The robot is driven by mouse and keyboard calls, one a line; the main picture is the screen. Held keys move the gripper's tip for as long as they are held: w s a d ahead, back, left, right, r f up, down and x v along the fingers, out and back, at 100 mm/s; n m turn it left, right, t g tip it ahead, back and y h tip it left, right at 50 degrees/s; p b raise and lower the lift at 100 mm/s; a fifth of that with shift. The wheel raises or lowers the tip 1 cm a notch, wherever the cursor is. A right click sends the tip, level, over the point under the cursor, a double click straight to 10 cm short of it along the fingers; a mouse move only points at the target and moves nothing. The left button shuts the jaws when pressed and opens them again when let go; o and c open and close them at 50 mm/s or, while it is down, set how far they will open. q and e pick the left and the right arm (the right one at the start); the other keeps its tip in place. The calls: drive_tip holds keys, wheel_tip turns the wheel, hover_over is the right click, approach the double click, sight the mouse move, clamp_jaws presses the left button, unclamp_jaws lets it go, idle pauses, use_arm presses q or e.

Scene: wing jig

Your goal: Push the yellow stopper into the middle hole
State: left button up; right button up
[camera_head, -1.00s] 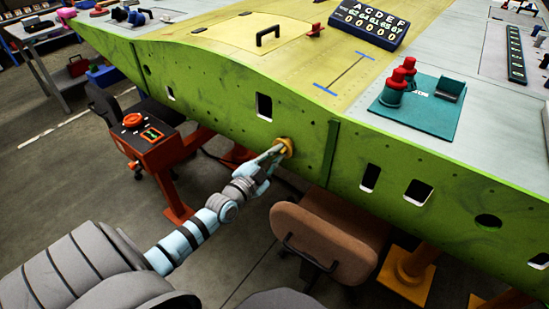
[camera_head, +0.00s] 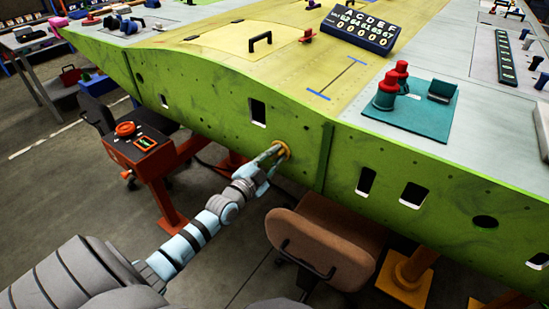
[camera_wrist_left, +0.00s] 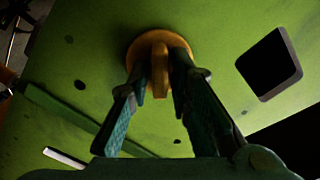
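The yellow stopper (camera_head: 284,149) sits against the green side panel (camera_head: 215,110) of the wing, in line with the row of holes. My left gripper (camera_head: 274,154) reaches it from the front left. In the left wrist view the stopper's round flange (camera_wrist_left: 150,42) lies close to the panel, and its grip tab (camera_wrist_left: 160,70) stands between the two fingers of my left gripper (camera_wrist_left: 161,72). The fingers appear closed on the tab. The hole behind the flange is hidden, so I cannot tell how deep the stopper sits. My right gripper is not in view.
A rectangular opening (camera_head: 258,112) is in the panel left of the stopper. A brown chair (camera_head: 325,238) stands below and right of it. An orange control stand (camera_head: 145,150) is at the left. Red-topped items stand on a teal mat (camera_head: 425,118) on the wing.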

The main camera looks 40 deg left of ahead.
use_arm(q)
drive_tip(key=shift+o, duration=1)
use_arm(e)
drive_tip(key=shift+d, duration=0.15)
